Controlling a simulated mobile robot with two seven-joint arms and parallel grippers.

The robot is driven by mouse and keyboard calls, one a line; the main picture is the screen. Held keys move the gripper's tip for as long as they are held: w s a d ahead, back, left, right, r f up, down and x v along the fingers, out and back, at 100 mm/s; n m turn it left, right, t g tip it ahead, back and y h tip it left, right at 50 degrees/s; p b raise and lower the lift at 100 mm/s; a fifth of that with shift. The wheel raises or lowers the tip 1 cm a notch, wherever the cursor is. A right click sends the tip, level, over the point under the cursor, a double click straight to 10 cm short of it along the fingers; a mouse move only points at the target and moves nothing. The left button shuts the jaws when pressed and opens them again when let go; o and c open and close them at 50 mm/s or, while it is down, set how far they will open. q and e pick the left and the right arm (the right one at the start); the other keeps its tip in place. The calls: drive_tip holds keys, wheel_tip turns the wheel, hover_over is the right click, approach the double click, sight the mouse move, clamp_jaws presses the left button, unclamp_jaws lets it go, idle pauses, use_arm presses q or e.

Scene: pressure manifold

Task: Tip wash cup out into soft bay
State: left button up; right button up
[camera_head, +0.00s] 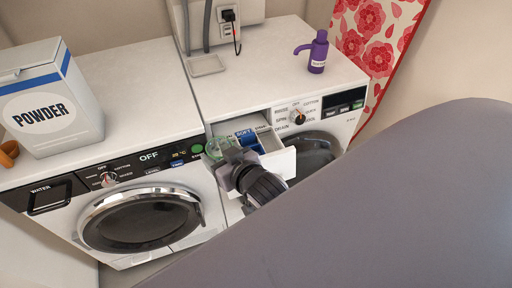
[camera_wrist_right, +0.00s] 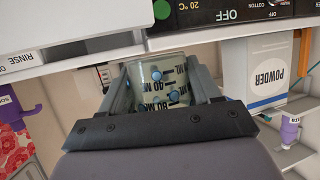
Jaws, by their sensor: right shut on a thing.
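The wash cup (camera_head: 217,147) is clear with a greenish tint and sits at the left side of the open detergent drawer (camera_head: 280,163). In the right wrist view the cup (camera_wrist_right: 158,82) shows dark scale marks and several blue dots. My right gripper (camera_head: 226,163) is shut on the cup, with a finger on each side of it. The blue soft bay (camera_head: 246,137) lies in the drawer, just right of the cup. The cup's exact tilt and its contents are hard to tell. My left gripper is not in view.
The left machine (camera_head: 150,215) with its OFF display stands close left of the cup. A powder box (camera_head: 50,105) stands on the left counter. A purple pump bottle (camera_head: 318,52) and a small grey tray (camera_head: 207,65) are on the right top. The counter between is clear.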

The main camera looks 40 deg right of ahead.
sight(218, 138)
wheel_tip(218, 138, up, 6)
idle(0.4)
idle(0.6)
